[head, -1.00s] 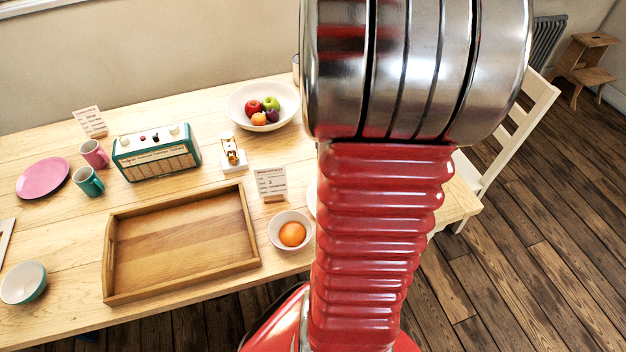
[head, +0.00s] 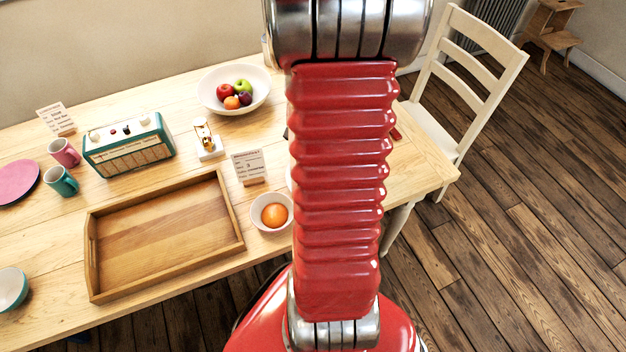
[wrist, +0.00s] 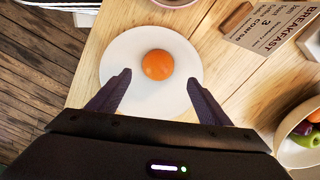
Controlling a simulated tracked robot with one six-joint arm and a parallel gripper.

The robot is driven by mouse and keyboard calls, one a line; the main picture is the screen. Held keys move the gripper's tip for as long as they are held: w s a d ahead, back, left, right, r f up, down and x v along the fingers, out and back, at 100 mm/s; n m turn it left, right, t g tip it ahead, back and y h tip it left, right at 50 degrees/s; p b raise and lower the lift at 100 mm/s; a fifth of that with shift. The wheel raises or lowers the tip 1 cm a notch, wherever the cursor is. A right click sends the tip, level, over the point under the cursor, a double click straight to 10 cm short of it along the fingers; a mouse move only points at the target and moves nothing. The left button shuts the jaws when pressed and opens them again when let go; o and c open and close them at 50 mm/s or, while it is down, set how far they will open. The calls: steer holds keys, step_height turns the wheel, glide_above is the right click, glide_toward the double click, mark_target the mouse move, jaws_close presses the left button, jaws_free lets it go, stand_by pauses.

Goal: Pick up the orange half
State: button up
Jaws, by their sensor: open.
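In the wrist view, a round orange piece (wrist: 158,64), likely the orange half, sits near the middle of a white plate (wrist: 123,52). Its cut face does not show. My gripper (wrist: 158,80) is open and empty, with its fingertips over the plate on either side of the orange piece and slightly nearer the camera. I cannot tell its height above the plate. In the head view my arm hides the gripper, the orange piece and nearly all of the plate.
A wooden tray (head: 232,246) lies left of the small bowl. A card (head: 248,166) stands behind that bowl; it also shows in the wrist view (wrist: 275,28). A fruit bowl (head: 208,98) is at the back, and a white chair (head: 480,60) stands beyond the table's right end.

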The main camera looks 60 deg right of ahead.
steer(key=shift+f, duration=0.3)
steer(key=shift+s+f, duration=0.2)
steer(key=shift+f, duration=2.4)
steer(key=shift+c, duration=0.2)
steer(key=c, duration=0.8)
